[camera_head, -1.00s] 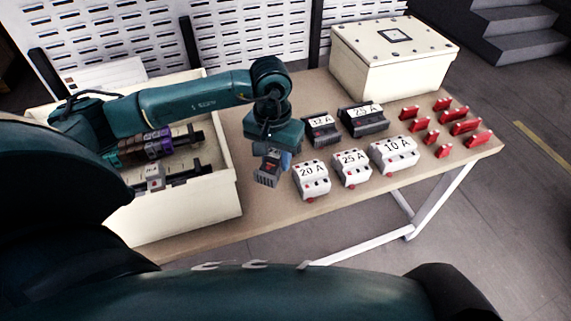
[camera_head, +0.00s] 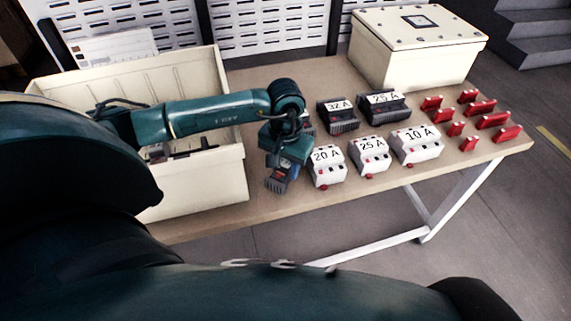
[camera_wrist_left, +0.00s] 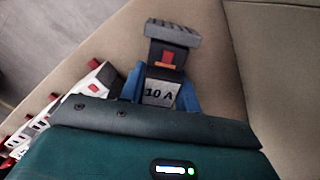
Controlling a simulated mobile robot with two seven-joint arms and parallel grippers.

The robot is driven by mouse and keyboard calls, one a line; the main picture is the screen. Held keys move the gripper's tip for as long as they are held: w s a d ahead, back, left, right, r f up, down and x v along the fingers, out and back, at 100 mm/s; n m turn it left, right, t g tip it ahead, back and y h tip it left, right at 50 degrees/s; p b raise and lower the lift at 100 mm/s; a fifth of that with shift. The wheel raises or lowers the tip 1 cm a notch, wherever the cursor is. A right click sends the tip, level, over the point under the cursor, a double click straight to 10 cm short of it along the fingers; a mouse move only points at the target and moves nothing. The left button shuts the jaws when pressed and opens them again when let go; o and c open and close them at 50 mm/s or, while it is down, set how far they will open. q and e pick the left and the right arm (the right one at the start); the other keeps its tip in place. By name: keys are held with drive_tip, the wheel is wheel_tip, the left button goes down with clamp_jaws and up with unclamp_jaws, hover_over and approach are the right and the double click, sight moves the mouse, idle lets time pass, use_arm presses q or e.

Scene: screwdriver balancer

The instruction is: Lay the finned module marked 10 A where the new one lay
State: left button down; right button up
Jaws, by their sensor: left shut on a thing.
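My left gripper (camera_head: 283,166) is shut on the finned module marked 10 A (camera_head: 277,184) and holds it at the left end of the module rows. In the left wrist view the module (camera_wrist_left: 160,94) sits between the blue fingers, its label facing the camera and its grey fins (camera_wrist_left: 172,33) pointing away. I cannot tell whether it touches the table (camera_head: 210,214). Dark finned modules marked 32 A (camera_head: 340,122) and 25 A (camera_head: 384,114) stand in the back row. A dark shape (camera_head: 308,124) left of them is mostly hidden by the gripper. My right gripper is out of view.
White modules marked 20 A (camera_head: 327,175), 25 A (camera_head: 370,162) and 10 A (camera_head: 420,153) stand right of the gripper. Several red pieces (camera_head: 481,107) lie farther right. An open cream box (camera_head: 205,190) is on the left; a lidded box (camera_head: 412,64) stands behind.

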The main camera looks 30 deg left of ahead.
use_arm(q)
drive_tip(key=shift+f, duration=0.1)
drive_tip(key=c, duration=0.9)
unclamp_jaws()
wheel_tip(320, 180, up, 13)
drive_tip(key=shift+r+b, duration=0.1)
drive_tip(key=shift+b, duration=0.45)
